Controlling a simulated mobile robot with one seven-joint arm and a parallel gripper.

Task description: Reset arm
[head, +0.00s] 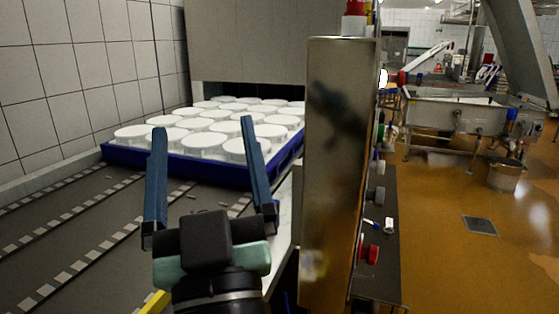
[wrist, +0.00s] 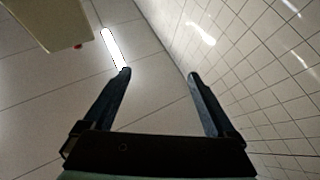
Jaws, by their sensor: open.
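My gripper (head: 203,135) is raised in front of the conveyor in the head view, its two long blue fingers wide apart with nothing between them. In the wrist view my gripper (wrist: 158,73) also shows open and empty, pointing towards the ceiling and a tiled wall. Behind the fingers in the head view, a blue tray (head: 183,167) on the conveyor holds several white round cheese moulds (head: 202,139). The left finger overlaps part of the tray in the picture, and the right finger covers some of the moulds.
The dark conveyor (head: 85,215) runs at the left beside a tiled wall (head: 75,65). A metal cabinet (head: 335,180) with a control panel (head: 378,235) stands right of my gripper. A steel vat (head: 455,120) and open orange floor (head: 445,250) lie further right.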

